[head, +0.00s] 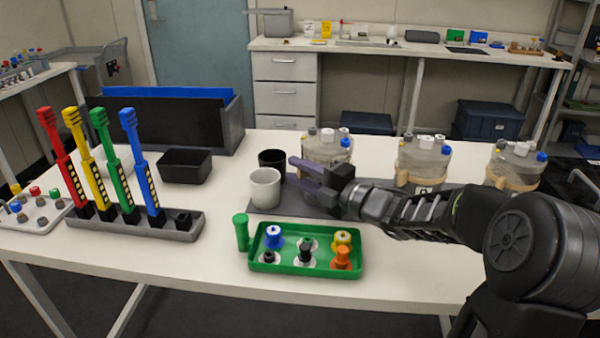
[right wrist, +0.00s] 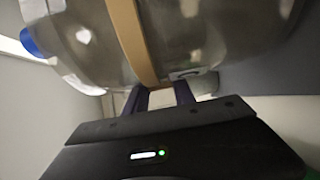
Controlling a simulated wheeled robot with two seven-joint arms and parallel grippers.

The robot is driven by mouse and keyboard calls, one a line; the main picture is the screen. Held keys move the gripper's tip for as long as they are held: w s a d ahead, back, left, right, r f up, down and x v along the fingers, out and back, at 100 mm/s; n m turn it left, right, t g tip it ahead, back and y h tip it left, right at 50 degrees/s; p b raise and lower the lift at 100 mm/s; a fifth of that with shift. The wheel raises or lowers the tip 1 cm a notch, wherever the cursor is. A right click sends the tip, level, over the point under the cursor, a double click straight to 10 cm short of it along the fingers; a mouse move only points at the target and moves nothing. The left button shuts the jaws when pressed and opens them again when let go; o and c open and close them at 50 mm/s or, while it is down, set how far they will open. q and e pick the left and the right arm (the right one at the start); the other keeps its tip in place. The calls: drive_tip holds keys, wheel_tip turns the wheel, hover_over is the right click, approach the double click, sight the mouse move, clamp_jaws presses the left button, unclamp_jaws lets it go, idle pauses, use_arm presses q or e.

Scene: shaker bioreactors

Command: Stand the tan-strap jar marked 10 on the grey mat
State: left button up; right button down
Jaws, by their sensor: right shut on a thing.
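A clear jar (head: 327,148) with white and blue caps is the leftmost of three similar jars. My right gripper (head: 308,170) is in front of it with purple fingers. In the right wrist view the jar (right wrist: 200,35) fills the top, with a tan strap (right wrist: 133,40) around it. The gripper (right wrist: 160,98) is shut on the jar at its strap side. A label by the strap is only partly seen, and its number is unreadable. The grey mat (head: 300,207) lies below; the arm hides whether the jar's base touches it. My left gripper is out of view.
Two tan-strap jars, a middle one (head: 422,165) and a right one (head: 513,168), stand to the right. A grey cup (head: 265,188) and a black cup (head: 272,160) are close left. A green tray (head: 300,266) lies in front. A tool rack (head: 135,226) is at left.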

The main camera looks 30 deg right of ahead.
drive_tip(key=shift+f, duration=0.1)
drive_tip(key=c, duration=1.1)
unclamp_jaws()
drive_tip(key=shift+o, duration=0.2)
drive_tip(key=shift+r, duration=0.2)
drive_tip(key=shift+s+d+f, duration=0.1)
drive_tip(key=shift+s+d, duration=0.05)
drive_tip(key=shift+s, duration=0.15)
drive_tip(key=v, duration=1.1)
drive_tip(key=shift+s, duration=0.2)
